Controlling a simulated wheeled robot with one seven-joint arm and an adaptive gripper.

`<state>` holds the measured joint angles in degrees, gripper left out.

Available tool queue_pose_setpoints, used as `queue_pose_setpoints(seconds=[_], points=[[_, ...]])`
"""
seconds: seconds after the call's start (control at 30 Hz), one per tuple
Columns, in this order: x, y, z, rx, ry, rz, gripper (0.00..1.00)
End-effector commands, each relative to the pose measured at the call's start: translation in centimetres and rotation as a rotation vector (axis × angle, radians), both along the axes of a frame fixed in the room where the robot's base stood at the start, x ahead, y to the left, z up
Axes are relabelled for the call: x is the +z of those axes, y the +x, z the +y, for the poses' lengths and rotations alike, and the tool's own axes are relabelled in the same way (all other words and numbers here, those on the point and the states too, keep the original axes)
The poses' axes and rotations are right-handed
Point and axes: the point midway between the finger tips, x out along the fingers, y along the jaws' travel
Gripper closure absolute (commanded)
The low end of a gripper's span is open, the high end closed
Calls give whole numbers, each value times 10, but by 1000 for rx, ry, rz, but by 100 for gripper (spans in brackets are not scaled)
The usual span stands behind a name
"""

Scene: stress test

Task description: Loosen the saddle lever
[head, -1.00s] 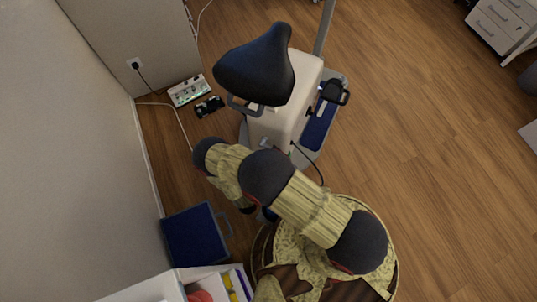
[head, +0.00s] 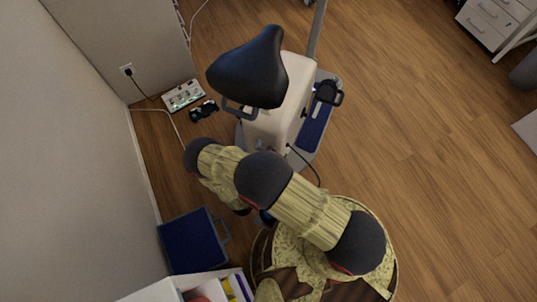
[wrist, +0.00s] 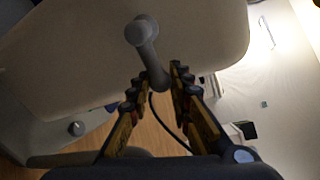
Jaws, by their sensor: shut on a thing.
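The exercise bike's black saddle (head: 247,70) sits above its cream body (head: 277,125) in the head view. In the wrist view the grey saddle lever (wrist: 147,50) has a round knob-like end against the pale body (wrist: 75,50), and its other end reaches down between my fingertips. My gripper (wrist: 160,78) is shut on this lower end, with one finger on each side. In the head view my arm hides the gripper and the lever.
A blue case (head: 193,240) stands by the left wall. A white bin (head: 178,288) is at the bottom edge. A power strip (head: 183,95) and a small black object (head: 203,110) lie on the floor. A black cable runs beside the bike.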

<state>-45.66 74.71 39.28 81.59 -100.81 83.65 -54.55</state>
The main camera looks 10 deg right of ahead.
Motion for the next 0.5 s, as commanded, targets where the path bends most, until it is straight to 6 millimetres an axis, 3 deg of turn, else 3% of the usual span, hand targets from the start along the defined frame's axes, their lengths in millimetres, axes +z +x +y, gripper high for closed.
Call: queue_pose_setpoints(seconds=[0.07, 0.1, 0.4, 0.5], points=[[1, 1, 1, 0, 0, -3, 100], [1, 1, 1, 0, 0, -3, 78], [1, 0, 0, 0, 0, -3, 61], [1, 0, 0, 0, 1, -2, 61]])
